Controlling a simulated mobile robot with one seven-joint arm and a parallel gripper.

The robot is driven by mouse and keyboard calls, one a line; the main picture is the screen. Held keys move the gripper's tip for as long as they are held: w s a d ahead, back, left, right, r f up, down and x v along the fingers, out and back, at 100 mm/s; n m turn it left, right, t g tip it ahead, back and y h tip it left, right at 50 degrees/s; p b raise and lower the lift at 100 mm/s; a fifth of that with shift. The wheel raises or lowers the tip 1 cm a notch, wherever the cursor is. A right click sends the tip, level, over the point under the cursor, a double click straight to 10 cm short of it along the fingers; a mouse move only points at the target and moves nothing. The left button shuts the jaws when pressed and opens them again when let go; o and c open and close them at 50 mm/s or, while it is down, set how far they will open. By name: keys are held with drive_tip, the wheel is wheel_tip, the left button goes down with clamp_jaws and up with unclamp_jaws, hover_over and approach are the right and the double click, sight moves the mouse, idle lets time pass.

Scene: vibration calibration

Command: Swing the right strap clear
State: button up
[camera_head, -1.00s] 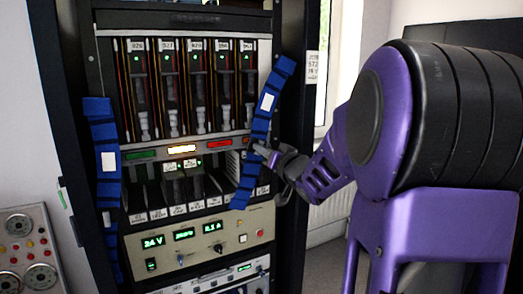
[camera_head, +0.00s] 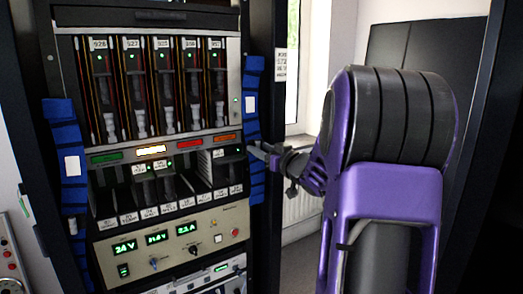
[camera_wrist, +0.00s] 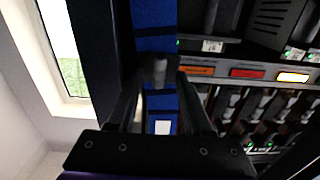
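The right strap (camera_head: 252,124) is a blue segmented band with a white patch. It hangs almost upright along the right edge of the rack, beside the module rows. A small grey peg (camera_wrist: 160,70) stands out from it in the wrist view, where the strap (camera_wrist: 155,16) runs through the middle. My gripper (camera_head: 264,149) is at the strap's mid-height, coming from the right. In the wrist view its dark fingers (camera_wrist: 160,84) stand apart on either side of the peg, with blue strap showing between them. Any finger contact with the peg is unclear.
The left strap (camera_head: 66,140) hangs on the rack's left side. Between the straps are upper modules (camera_head: 150,90), lower modules (camera_head: 180,190) and a power panel (camera_head: 170,240). A window (camera_head: 292,70) and radiator (camera_head: 300,205) lie behind on the right.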

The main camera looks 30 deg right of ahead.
drive_tip(key=shift+s, duration=0.1)
drive_tip(key=s+p, duration=0.1)
drive_tip(key=s, duration=1.6)
drive_tip(key=shift+s+d, duration=0.15)
drive_tip(key=shift+d, duration=0.15)
